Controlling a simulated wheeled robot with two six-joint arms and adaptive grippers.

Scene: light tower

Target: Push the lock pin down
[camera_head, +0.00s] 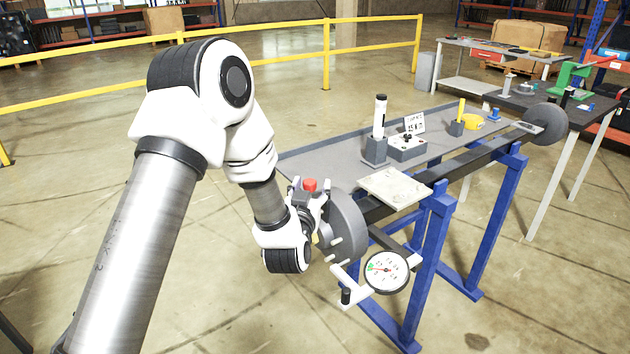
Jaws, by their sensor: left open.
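A red knob (310,184), which looks like the head of the lock pin, stands up at the near end of the blue-legged stand. The pin's shaft below it is hidden. My left gripper (309,194) comes in from the left and is open, with its pale fingers close around or just in front of the red knob. I cannot tell whether they touch it. Beside it is a grey round disc (345,228) with short pegs on its face. My right gripper is out of view.
A dial gauge (386,271) and a crank with a black handle (346,296) stick out below the disc. A pale plate (395,187) lies on the stand. A grey table (330,160) behind holds a white cylinder (380,118) and small parts. Open floor lies in front.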

